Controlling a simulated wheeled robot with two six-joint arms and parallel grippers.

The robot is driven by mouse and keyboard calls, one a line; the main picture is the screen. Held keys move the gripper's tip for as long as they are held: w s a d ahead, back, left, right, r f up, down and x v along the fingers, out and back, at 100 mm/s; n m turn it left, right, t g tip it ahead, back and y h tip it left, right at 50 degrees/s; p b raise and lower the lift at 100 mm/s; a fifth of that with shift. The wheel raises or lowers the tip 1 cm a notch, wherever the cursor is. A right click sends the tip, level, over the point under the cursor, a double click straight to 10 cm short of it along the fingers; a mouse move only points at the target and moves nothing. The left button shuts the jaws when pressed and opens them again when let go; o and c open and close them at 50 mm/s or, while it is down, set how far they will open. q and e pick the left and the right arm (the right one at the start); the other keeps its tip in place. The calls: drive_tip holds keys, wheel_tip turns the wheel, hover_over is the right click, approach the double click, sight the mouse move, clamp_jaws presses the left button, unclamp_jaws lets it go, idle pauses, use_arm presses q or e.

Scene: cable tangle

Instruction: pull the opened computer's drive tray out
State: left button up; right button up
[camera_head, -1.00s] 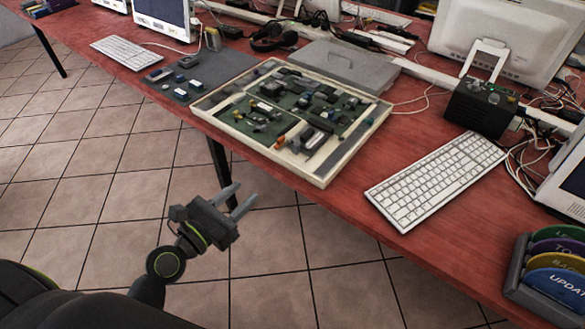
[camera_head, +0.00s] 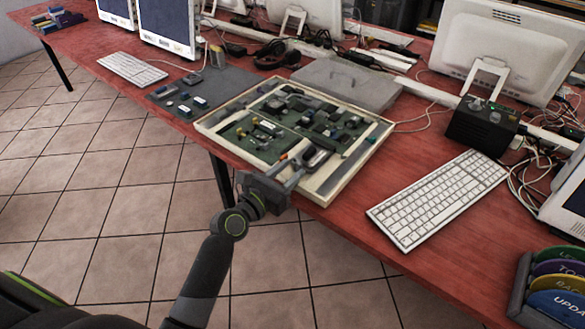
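The opened computer (camera_head: 214,124) is a shallow cream case lying flat on the red table, with green boards and parts inside. A silver and dark drive-like part (camera_head: 317,158) sits near its front edge, with an orange bit beside it; I take this to be the drive tray. My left gripper (camera_head: 296,172) is at the case's front edge, just short of this part, its two fingers apart and pointing toward it. Nothing shows between the fingers. Whether a fingertip touches the case or the part is unclear. My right gripper is not in view.
A white keyboard (camera_head: 438,199) lies to the right and a black box (camera_head: 483,124) behind it. A grey lid-like panel (camera_head: 345,84) is behind the case. A dark mat (camera_head: 226,82) with small parts is to the left. Cables run along the back. Disc-like labelled items (camera_head: 560,280) stand front right.

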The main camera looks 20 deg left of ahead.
use_arm(q)
drive_tip(key=shift+x, duration=0.9)
drive_tip(key=shift+c, duration=0.2)
clamp_jaws()
